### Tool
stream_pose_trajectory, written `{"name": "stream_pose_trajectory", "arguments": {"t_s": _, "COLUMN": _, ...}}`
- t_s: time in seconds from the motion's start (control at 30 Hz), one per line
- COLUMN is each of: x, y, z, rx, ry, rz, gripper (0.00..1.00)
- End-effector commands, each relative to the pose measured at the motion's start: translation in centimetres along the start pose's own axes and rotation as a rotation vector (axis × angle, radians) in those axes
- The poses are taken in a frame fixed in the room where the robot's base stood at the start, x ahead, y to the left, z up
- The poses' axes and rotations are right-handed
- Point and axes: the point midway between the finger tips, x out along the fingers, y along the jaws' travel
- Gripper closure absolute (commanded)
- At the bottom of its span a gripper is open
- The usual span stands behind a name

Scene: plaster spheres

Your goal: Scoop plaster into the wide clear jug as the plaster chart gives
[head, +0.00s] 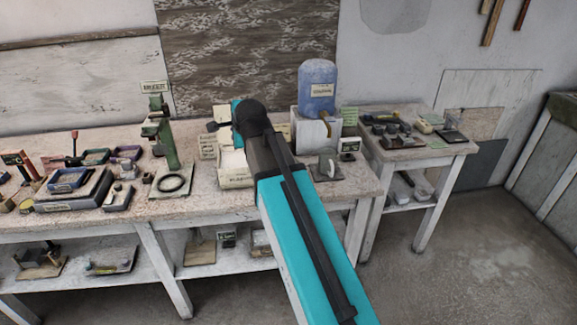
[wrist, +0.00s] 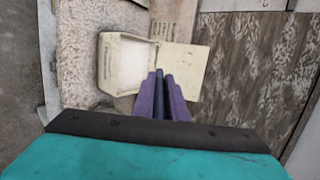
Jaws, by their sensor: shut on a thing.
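My gripper (wrist: 161,95) shows as two purple fingers shut on a narrow dark handle (wrist: 160,82). Whatever the handle leads to is hidden. The fingers overlap the near right edge of a cream bin (wrist: 103,80) full of white plaster (wrist: 130,65), with its lid (wrist: 183,70) open to the right. In the head view the bin (head: 237,182) is on the bench, partly behind my arm.
A blue water tank (head: 317,85) sits on a white stand behind the vessel. A side table (head: 415,157) at the right carries small tools and dishes.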

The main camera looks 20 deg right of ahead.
Motion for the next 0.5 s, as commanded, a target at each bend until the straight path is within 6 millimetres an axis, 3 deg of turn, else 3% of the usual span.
{"name": "stream_pose_trajectory", "arguments": {"t_s": 0.5, "x": 0.8, "y": 0.6, "z": -1.4, "rx": -0.001, "ry": -0.003, "rz": -0.013, "gripper": 1.00}}
